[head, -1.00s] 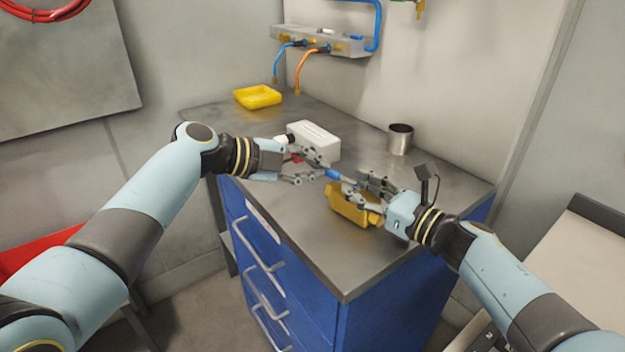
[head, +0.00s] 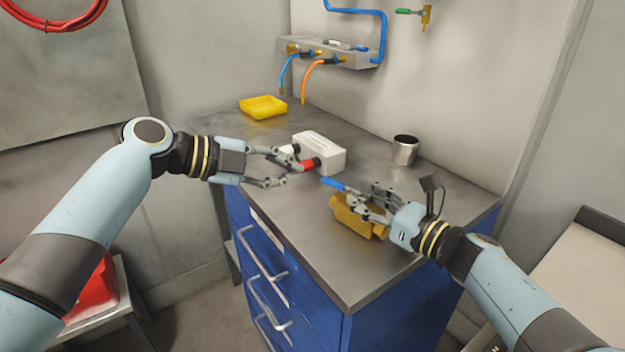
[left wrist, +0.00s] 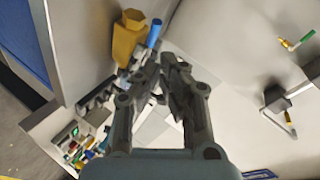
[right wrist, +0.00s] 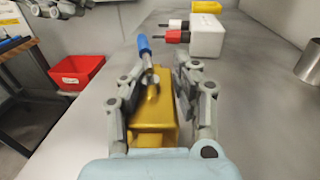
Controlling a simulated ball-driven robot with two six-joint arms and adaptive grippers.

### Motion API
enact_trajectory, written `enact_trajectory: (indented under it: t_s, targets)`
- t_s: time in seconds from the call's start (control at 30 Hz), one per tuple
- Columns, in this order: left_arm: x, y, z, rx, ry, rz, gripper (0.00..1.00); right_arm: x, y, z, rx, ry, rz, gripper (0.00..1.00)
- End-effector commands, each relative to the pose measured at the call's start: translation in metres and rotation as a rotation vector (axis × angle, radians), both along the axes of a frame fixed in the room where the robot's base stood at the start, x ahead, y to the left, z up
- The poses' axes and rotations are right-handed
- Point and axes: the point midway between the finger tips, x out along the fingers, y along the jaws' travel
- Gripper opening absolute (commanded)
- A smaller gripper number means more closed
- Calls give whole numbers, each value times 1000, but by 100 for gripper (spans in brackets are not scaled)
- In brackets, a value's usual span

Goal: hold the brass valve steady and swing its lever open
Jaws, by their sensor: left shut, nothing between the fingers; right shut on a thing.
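The brass valve (head: 345,216) is at the right front of the steel bench top; it also shows in the left wrist view (left wrist: 127,38). Its blue-handled lever (head: 334,184) sticks out past the fingers, pointing away from the valve body toward the upper left. My right gripper (right wrist: 160,80) is shut on the valve, its fingers on both sides of the body (right wrist: 158,115). My left gripper (head: 293,172) is shut and empty, to the left of the lever and apart from it. Its fingertips (left wrist: 165,58) lie close together in the left wrist view.
A metal cup (head: 404,150) stands at the back right, a yellow tray (head: 262,108) at the back left. Bare bench top lies in front of the left gripper.

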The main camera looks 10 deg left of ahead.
Motion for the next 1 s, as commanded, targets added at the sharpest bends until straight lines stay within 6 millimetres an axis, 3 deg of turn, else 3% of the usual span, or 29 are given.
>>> enact_trajectory:
  t_s: [0.1,0.3,0.67,0.7,0.9,1.0]
  targets:
    - [-2,25,10,5,-2,0,0,0,0,1,2,-1,0,0]
    - [-4,49,21,1,1,0,0,0,0,1,1,-2,0,0]
    - [-4,54,23,-1,0,-1,0,0,0,1,1,-2,0,0]
    - [-4,54,23,-1,0,-1,0,0,0,1,1,-2,0,33]
    - [-4,54,23,0,0,0,0,0,0,1,1,-2,0,57]
    - [-4,54,23,0,0,0,0,0,0,1,1,-2,0,57]
